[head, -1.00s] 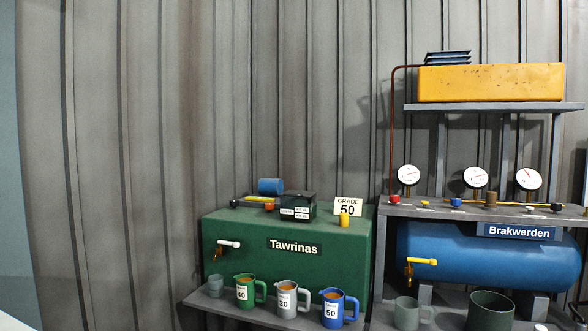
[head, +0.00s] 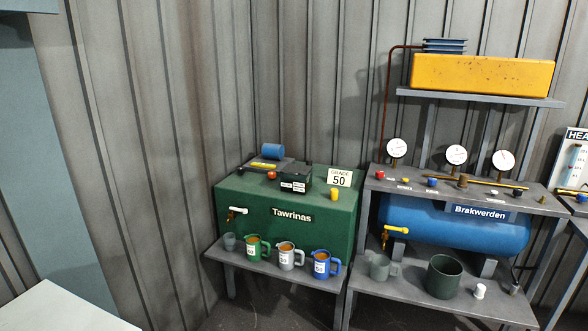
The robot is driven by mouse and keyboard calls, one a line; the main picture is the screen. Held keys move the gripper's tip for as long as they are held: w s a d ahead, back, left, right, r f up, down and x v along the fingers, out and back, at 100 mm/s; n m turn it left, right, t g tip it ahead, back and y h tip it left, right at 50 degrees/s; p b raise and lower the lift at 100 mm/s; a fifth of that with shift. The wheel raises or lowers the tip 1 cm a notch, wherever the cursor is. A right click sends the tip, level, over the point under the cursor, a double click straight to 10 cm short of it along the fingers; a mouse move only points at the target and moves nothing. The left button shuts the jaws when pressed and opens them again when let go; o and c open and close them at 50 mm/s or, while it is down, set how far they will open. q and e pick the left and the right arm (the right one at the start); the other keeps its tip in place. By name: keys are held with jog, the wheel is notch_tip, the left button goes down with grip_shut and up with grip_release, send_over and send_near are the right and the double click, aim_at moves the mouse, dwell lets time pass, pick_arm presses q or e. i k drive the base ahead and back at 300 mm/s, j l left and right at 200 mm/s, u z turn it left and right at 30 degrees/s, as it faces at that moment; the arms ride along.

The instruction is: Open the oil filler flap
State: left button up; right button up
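No part is labelled as the oil filler flap, and I cannot tell for sure which one it is. A green tank marked Tawrinas (head: 285,242) stands at the middle. On its top are a dark plate (head: 258,164) with a blue cylinder (head: 273,151), a black box with white labels (head: 296,180), and red, black and yellow knobs. A sign reading GRADE 50 (head: 339,178) stands at its back right. Neither of my grippers is in view.
Several jugs, including a blue one (head: 325,265), stand on the shelf before the green tank. A blue Brakwerden tank (head: 425,222) with gauges and a yellow box (head: 481,75) above stands right. A pale surface (head: 65,310) lies lower left. Some floor shows between.

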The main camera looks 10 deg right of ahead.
aim_at(292, 168)
jog(key=i+l+z, duration=0.1)
jog(key=i+l, duration=0.25)
jog(key=i, duration=0.15)
jog(key=i+l+z, duration=0.1)
jog(key=i+l, duration=0.25)
jog(key=i, duration=0.15)
